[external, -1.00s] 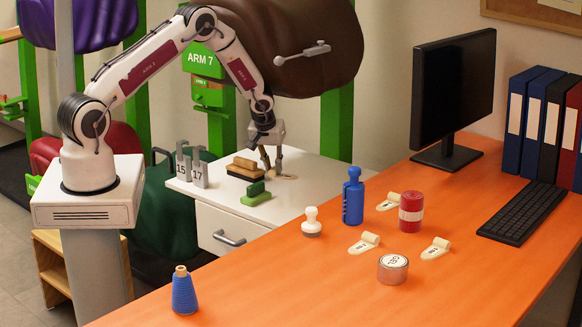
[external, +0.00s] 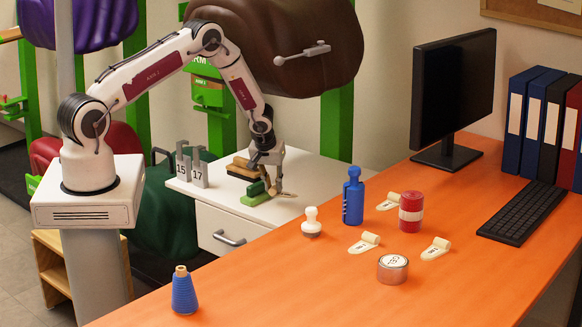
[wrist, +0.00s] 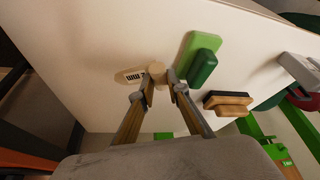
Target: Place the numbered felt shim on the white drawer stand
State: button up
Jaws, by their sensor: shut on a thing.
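My gripper (external: 274,190) is low over the white drawer stand (external: 317,170), at its front side. In the wrist view its fingertips (wrist: 160,83) are shut on the rolled end of a beige felt shim (wrist: 133,74). The shim's flat tongue points left with dark printed marks, too small to read. It is over the white top; whether it touches the top I cannot tell. In the external view the fingers mostly hide it. Three similar shims lie on the orange desk: one in front (external: 363,244), one behind (external: 389,203), one at right (external: 436,248).
A green block (external: 256,195) and a wooden-handled brush (external: 243,170) are close beside my gripper. Grey number tags 15 and 17 (external: 191,168) stand at the stand's left. A blue bottle (external: 353,197), white stamp (external: 311,224), red canister (external: 411,212) and tape roll (external: 392,269) stand on the desk.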

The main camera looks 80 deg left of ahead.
aim_at(274, 193)
dwell(0.3)
jog(key=shift+f, duration=1.9)
jog(key=shift+f, duration=0.15)
jog(key=o, duration=0.8)
jog(key=v, duration=1.2)
